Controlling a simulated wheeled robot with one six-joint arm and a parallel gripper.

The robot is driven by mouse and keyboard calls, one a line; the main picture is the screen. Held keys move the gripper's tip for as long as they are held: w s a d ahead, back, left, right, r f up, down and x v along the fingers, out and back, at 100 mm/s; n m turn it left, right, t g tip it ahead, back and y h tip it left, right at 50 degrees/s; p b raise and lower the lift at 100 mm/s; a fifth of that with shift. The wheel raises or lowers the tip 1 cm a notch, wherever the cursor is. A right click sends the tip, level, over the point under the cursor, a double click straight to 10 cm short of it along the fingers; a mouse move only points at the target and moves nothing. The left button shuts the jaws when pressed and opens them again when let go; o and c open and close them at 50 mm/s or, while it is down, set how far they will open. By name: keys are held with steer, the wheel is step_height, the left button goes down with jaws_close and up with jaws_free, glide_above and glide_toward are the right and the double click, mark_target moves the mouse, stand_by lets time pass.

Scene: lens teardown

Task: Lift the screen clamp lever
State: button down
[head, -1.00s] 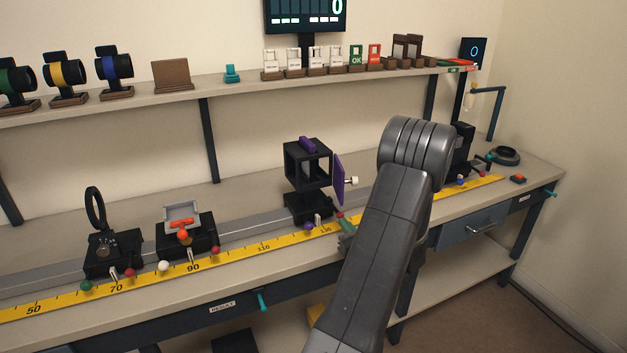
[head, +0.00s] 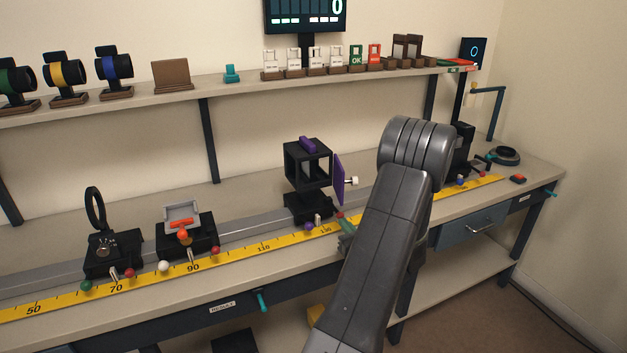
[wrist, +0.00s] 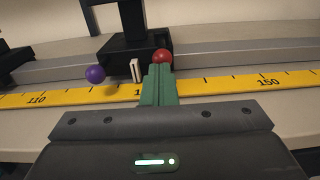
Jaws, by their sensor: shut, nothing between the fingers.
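A black box-framed unit (head: 293,163) with a purple side plate (head: 339,180) stands on a black carriage on the rail. In the wrist view the carriage base (wrist: 118,57) has a purple ball knob (wrist: 95,74) at left, a pale upright tab (wrist: 136,70) and a red ball knob (wrist: 162,56) at right. My gripper (wrist: 159,72) is shut and empty, its green fingertips just in front of the red knob and overlapping its lower edge. I cannot tell if they touch. In the head view my gripper (head: 346,226) is partly hidden behind my arm.
A yellow scale (wrist: 215,87) runs along the bench front beside the grey rail (head: 250,228). Two more carriages with ball knobs (head: 113,252) (head: 187,238) stand to the left. A shelf (head: 150,96) with small stands runs behind. The scale right of my gripper is clear.

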steer(key=shift+w+a+r, duration=0.1)
steer(key=shift+w+r, duration=0.25)
steer(key=shift+r, duration=0.1)
steer(key=shift+r+p, duration=0.5)
steer(key=shift+r, duration=0.25)
steer(key=shift+s+r, duration=0.4)
steer(key=shift+s, duration=0.1)
steer(key=shift+b+v, duration=0.55)
steer(key=shift+v, duration=2)
steer(key=shift+w, duration=0.1)
steer(key=shift+r+p+x, duration=0.2)
steer(key=shift+p+x, duration=0.3)
steer(key=shift+x, duration=0.95)
steer(key=shift+r+p+x, duration=0.25)
steer(key=shift+p+x, duration=0.2)
steer(key=shift+x, duration=1)
